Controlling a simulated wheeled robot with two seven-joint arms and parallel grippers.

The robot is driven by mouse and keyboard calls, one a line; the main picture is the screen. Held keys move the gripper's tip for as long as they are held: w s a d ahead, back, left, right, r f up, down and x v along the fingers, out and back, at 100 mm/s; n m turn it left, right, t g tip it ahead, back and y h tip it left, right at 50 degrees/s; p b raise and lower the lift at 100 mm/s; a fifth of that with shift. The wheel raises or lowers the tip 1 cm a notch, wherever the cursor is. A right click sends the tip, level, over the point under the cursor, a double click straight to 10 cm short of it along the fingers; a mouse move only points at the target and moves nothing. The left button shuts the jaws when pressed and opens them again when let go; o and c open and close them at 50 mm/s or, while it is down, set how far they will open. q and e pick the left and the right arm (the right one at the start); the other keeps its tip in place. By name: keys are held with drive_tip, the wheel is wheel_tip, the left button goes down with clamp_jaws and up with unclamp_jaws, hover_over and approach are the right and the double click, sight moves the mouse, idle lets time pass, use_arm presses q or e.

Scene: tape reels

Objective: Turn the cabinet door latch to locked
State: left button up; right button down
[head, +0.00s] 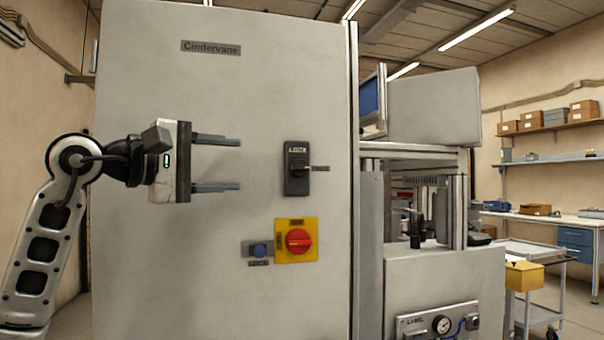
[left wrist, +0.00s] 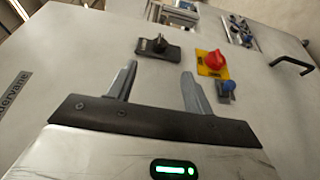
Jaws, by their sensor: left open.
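The door latch (head: 297,170) is a black plate with a small knob on the pale grey cabinet door (head: 240,100). Its handle points right, toward a small label beside the plate. Another label sits at the plate's top; both are too small to read surely. The latch also shows in the left wrist view (left wrist: 158,47), beyond the fingertips. My left gripper (head: 240,164) is open and empty. Its two fingers point right, to the left of the latch and apart from it. My right gripper is not in view.
A red rotary switch (head: 298,241) on a yellow plate sits below the latch. A blue button (head: 259,250) is left of it. A black door handle (left wrist: 292,64) shows in the left wrist view. A machine (head: 440,270) stands right of the cabinet.

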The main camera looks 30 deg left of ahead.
sight(295, 166)
use_arm(q)
drive_tip(key=p+x, duration=0.5)
drive_tip(key=x, duration=0.9)
drive_tip(key=shift+w+d, duration=0.2)
drive_tip(key=shift+w+d+f, duration=0.1)
drive_tip(key=shift+w+d, duration=0.05)
drive_tip(key=shift+w, duration=0.45)
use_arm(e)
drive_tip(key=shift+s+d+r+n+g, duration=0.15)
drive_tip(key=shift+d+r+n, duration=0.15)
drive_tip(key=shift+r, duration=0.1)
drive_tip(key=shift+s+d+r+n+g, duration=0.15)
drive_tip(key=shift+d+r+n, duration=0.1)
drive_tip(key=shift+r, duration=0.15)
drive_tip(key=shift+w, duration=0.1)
use_arm(q)
drive_tip(key=c, duration=0.9)
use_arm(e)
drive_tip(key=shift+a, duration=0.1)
